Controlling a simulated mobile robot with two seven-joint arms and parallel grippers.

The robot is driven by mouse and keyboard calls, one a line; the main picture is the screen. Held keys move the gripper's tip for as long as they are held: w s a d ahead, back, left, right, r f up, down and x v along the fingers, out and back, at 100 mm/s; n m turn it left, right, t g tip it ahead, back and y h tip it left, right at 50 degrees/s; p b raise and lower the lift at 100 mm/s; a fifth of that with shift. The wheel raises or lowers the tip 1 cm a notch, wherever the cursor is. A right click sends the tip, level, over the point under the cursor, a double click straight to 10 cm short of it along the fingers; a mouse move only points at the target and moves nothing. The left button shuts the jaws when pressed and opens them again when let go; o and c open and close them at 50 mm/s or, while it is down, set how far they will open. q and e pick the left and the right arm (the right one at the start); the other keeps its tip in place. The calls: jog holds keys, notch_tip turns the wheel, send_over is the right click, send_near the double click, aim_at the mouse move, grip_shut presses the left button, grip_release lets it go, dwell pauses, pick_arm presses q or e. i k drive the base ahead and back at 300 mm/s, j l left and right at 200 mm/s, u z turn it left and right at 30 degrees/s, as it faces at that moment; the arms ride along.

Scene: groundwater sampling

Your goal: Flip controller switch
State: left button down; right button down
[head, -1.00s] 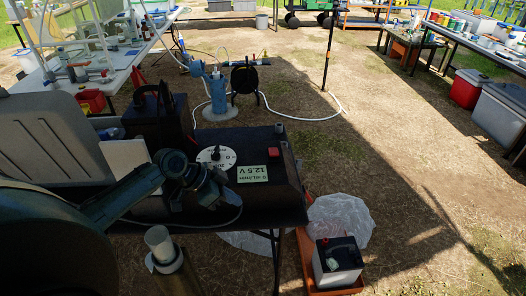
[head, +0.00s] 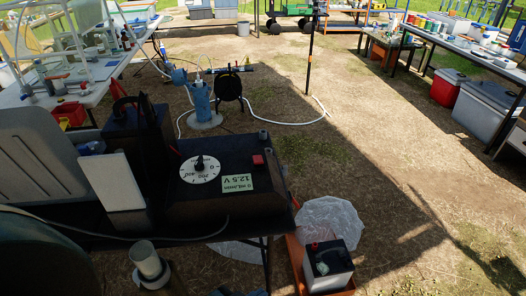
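The controller (head: 235,203) is a dark box on the black table. On its top are a white dial (head: 200,169) with a black knob, a small red switch (head: 258,160) at the right rear and a pale green label (head: 237,183) reading 12.5 V. The switch is in plain sight with nothing touching it; its on or off position is too small to tell. Neither gripper can be made out. A small dark shape at the bottom edge is cut off and cannot be identified.
A black battery-like box (head: 133,142) and a white panel (head: 112,181) stand left of the controller. A pale pipe (head: 147,262) rises in front of the table. A battery (head: 328,265) sits in an orange tray at right. Open ground lies beyond.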

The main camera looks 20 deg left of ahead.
aim_at(258, 159)
jog(key=u, duration=2.1)
jog(key=l, duration=0.55)
jog(key=i+l, duration=0.15)
jog(key=l, duration=0.95)
jog(key=i, duration=0.05)
